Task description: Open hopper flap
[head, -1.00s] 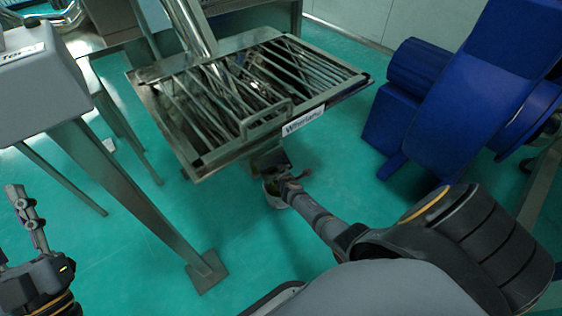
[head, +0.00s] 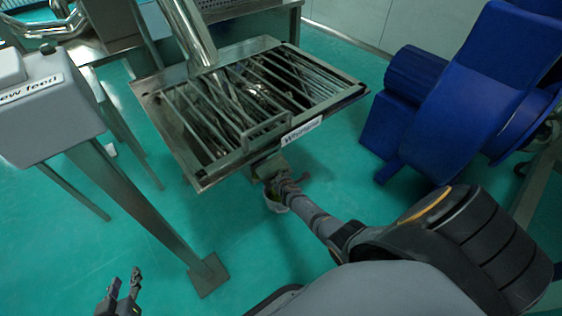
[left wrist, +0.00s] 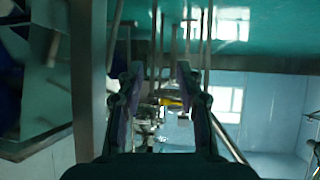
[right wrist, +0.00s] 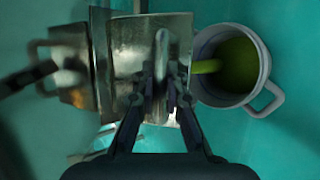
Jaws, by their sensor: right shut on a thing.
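The hopper (head: 219,172) is a steel tray with a barred grid and a white label on its front edge. Below that edge hangs a small metal outlet (head: 266,162); its shiny metal plate (right wrist: 128,60) fills the middle of the right wrist view. My right gripper (right wrist: 163,85) is shut on a narrow upright metal tab (right wrist: 161,50) standing out from this plate. The gripper hides part of the plate, and I cannot tell how far the flap is open. My left gripper (head: 125,283) is low at the bottom left of the head view, open and empty, its fingers apart (left wrist: 158,90).
A light mug (right wrist: 262,84) holds green material beside the outlet, with a green stream reaching into it. A grey box on a post (head: 50,105) stands left, its foot on the floor. A blue machine (head: 455,90) stands right.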

